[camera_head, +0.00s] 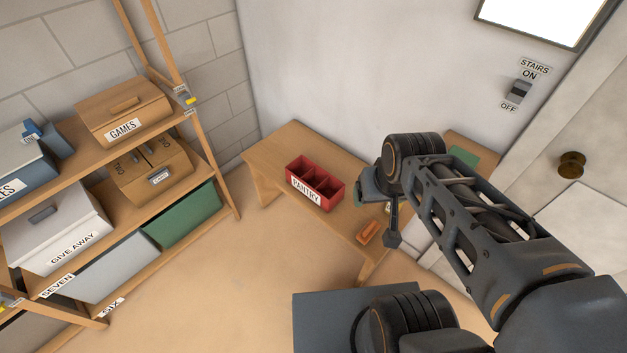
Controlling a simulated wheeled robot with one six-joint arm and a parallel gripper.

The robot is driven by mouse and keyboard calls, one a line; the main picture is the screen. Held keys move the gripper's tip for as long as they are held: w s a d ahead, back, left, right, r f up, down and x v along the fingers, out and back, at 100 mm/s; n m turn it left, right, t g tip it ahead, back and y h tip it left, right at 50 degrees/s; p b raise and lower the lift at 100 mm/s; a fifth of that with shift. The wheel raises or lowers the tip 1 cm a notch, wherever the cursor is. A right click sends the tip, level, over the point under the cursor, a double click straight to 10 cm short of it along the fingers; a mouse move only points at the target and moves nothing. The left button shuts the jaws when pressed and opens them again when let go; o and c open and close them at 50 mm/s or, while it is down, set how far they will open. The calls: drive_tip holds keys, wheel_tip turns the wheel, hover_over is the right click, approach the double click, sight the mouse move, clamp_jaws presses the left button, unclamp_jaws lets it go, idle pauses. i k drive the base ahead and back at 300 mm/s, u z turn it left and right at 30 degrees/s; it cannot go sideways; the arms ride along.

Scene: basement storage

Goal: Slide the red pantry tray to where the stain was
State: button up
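The red pantry tray (306,196) stands on a wooden table (283,147) against the back wall. It is divided into compartments and has a white PANTRY label on its front. No stain can be made out on the visible tabletop. My gripper (393,239) hangs at the end of the arm, to the right of the tray and apart from it in the picture. Its fingers are small and seen from a poor angle, so I cannot tell whether they are open or shut. The arm hides the right part of the table.
A small orange object (369,232) lies near the table's front edge, below the tray's right end. A green patch (463,156) shows behind the arm. A wooden shelf (219,191) with labelled boxes stands at the left. A door with a knob (571,165) is at the right.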

sight(314, 183)
drive_tip(key=u, duration=0.45)
drive_tip(key=k, duration=0.5)
drive_tip(key=u, duration=1.2)
drive_tip(key=i, duration=1.35)
drive_tip(key=z, duration=1)
drive_tip(key=i, duration=0.7)
drive_tip(key=z, duration=0.75)
